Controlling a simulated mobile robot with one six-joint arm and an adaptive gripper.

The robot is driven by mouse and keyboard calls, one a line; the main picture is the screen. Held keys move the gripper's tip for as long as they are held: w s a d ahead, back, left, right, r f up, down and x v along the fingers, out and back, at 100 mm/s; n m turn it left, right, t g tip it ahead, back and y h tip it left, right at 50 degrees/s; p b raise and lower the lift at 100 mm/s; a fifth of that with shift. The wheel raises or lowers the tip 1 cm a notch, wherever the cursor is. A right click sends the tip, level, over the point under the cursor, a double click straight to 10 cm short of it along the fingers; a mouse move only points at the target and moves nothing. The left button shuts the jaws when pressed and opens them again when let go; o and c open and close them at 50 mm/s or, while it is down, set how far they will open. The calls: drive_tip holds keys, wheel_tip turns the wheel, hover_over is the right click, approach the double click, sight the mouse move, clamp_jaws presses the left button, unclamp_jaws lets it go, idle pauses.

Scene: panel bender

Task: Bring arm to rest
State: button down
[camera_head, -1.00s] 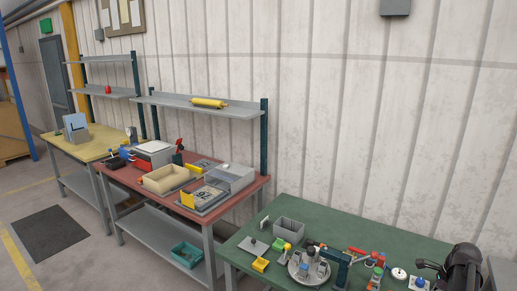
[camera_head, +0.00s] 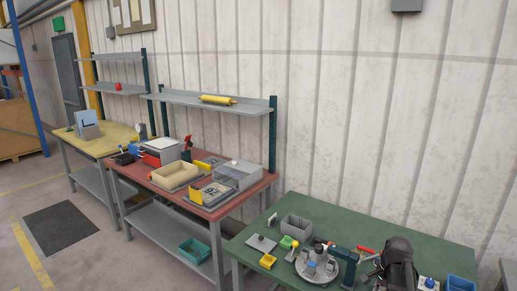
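My gripper (camera_head: 372,270) and the dark end of my arm show at the lower right, over the front right part of the green table (camera_head: 360,222). The fingers are small, dark and partly hidden, so I cannot tell whether they are open or shut. No object clearly shows in the grip. The arm end covers part of the tabletop and some of the small parts behind it.
A red table (camera_head: 150,182) and a yellow table (camera_head: 98,147) stand to the left. The floor at left is open.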

drive_tip(key=s+a+f+n+b, duration=0.1)
drive_tip(key=a+n, duration=0.6)
drive_tip(key=a, duration=0.5)
drive_tip(key=s+a+f+n+h, duration=0.1)
drive_tip(key=s+a+n, duration=0.1)
drive_tip(key=a+n, duration=0.5)
drive_tip(key=a, duration=0.6)
drive_tip(key=shift+s+a+h+b, duration=0.15)
drive_tip(key=shift+s+h+b, duration=0.15)
drive_tip(key=shift+b, duration=0.1)
drive_tip(key=shift+f, duration=0.1)
